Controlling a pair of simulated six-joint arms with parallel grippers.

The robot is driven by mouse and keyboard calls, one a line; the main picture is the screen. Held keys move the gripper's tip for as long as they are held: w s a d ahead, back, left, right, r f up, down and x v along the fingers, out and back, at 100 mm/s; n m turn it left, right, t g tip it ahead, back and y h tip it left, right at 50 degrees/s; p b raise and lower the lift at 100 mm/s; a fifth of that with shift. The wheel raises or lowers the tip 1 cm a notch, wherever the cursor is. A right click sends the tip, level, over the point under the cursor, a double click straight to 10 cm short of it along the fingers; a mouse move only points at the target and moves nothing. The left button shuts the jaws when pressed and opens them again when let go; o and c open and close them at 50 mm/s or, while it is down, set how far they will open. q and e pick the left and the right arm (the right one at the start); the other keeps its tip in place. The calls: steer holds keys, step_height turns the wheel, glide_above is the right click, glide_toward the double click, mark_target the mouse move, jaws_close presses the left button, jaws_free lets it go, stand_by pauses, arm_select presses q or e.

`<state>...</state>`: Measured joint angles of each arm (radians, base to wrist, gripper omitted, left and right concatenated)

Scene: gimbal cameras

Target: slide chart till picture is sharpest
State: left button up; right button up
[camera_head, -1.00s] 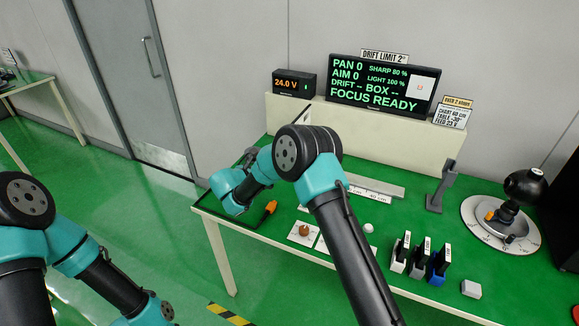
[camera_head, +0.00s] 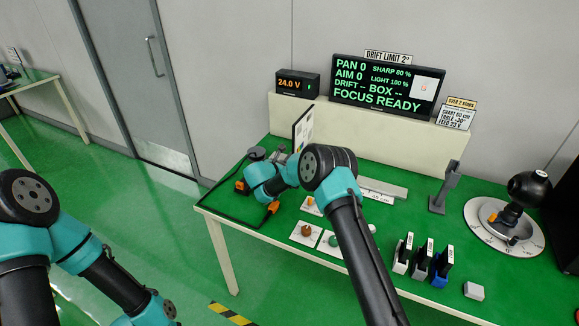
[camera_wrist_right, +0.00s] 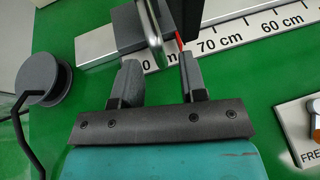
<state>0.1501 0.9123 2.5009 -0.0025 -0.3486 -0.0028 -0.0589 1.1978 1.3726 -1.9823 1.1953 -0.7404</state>
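The chart (camera_head: 303,127) stands upright as a thin board at the far left of the green table, partly hidden by my right arm. In the right wrist view, a silver-edged plate (camera_wrist_right: 151,28) and dark carriage block (camera_wrist_right: 126,27) sit on the rail, with a red pointer (camera_wrist_right: 180,42) past the 70 cm mark. My right gripper (camera_wrist_right: 160,62) is open, fingers apart, with the plate's lower end near the gap; contact is unclear. The display (camera_head: 385,84) reads SHARP 80 %, LIGHT 100 %, FOCUS READY. My left arm is at lower left, its gripper outside the picture.
The scale (camera_wrist_right: 225,42) runs beside the rail. Small cards with knobs (camera_head: 306,231), several upright labelled blocks (camera_head: 420,258), a grey stand (camera_head: 445,188) and a round turntable (camera_head: 503,226) stand on the table. A dark spool (camera_wrist_right: 45,78) with cable lies left of the gripper.

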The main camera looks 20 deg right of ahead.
steer(key=shift+x, duration=1.65)
jaws_close()
